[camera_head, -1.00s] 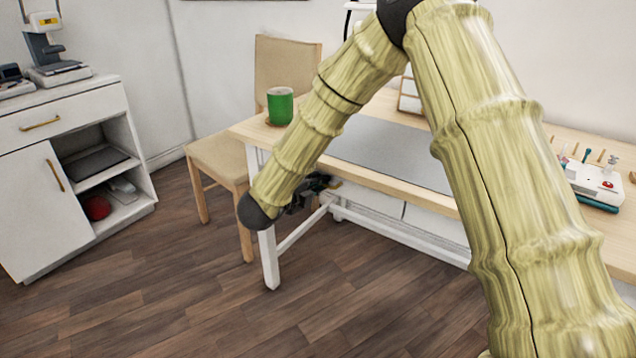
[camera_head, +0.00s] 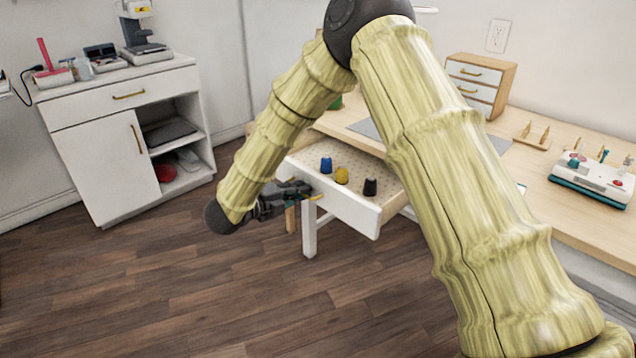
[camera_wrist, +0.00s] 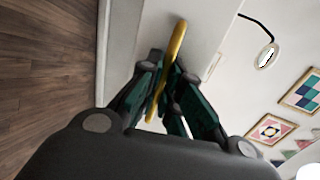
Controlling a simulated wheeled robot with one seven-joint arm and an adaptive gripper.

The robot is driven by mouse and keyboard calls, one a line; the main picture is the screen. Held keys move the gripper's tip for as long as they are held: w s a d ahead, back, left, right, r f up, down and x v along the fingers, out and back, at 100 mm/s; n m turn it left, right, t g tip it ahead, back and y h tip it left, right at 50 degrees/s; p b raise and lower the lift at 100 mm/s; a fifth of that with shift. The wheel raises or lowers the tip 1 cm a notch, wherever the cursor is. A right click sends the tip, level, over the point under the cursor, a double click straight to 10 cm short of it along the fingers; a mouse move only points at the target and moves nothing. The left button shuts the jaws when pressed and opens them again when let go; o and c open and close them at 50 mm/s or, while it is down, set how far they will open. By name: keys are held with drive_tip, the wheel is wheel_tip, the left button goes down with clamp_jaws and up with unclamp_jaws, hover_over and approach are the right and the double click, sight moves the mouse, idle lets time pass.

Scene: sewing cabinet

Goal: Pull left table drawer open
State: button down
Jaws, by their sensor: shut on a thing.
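The left table drawer (camera_head: 345,206) is pulled well out from under the wooden table top (camera_head: 545,165). Inside it stand a blue spool (camera_head: 326,165), a yellow spool (camera_head: 342,175) and a black spool (camera_head: 370,187). My gripper (camera_head: 308,194) is at the drawer's front. In the wrist view my gripper (camera_wrist: 165,88) is shut on the gold bar handle (camera_wrist: 178,45), with a finger on each side of it. The white drawer front (camera_wrist: 200,35) lies just beyond. My arm hides part of the drawer's back and the table.
A white cabinet (camera_head: 95,150) with an open shelf stands at the left. On the table are a small drawer box (camera_head: 480,82), a sewing device (camera_head: 592,180) and a green cup (camera_head: 336,103), mostly hidden. The wooden floor (camera_head: 250,300) in front is clear.

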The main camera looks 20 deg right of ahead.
drive_tip(key=f+v, duration=0.1)
drive_tip(key=v, duration=0.5)
drive_tip(key=shift+a+p, duration=0.2)
drive_tip(key=shift+p, duration=0.15)
drive_tip(key=shift+s+f, duration=0.1)
drive_tip(key=c, duration=1.9)
unclamp_jaws()
drive_tip(key=shift+a, duration=0.1)
drive_tip(key=v, duration=1.1)
drive_tip(key=shift+s+a, duration=0.2)
drive_tip(key=shift+a, duration=0.15)
